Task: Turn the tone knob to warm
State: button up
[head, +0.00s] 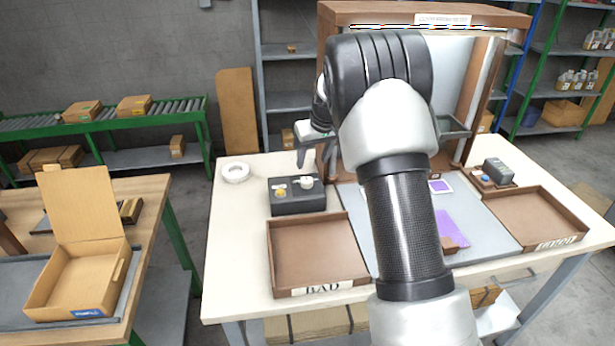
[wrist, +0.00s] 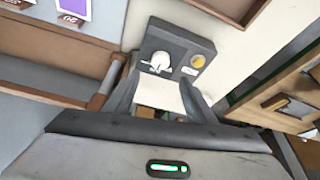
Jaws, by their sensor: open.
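A dark control box (head: 297,199) stands on the white table, left of centre in the head view. It carries a white knob (head: 306,183) and a yellow round button (head: 280,192). In the wrist view the box (wrist: 176,42) is ahead of the fingers, with the white knob (wrist: 160,62) on the left and the yellow button (wrist: 198,61) on the right. The knob's exact setting is too small to read. My gripper (wrist: 162,92) is open and empty, with its fingers apart, short of the knob. In the head view my gripper (head: 312,157) is above and behind the box, partly hidden by my arm.
A brown tray marked BAD (head: 312,250) lies in front of the box. A white ring-shaped roll (head: 236,172) lies to its left. A wooden-framed booth (head: 345,95) rises behind. Another tray (head: 535,215) is at the right.

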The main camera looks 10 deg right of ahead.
aim_at(307, 180)
jog(key=x, duration=1)
jog(key=shift+w+f, duration=0.15)
jog(key=c, duration=1)
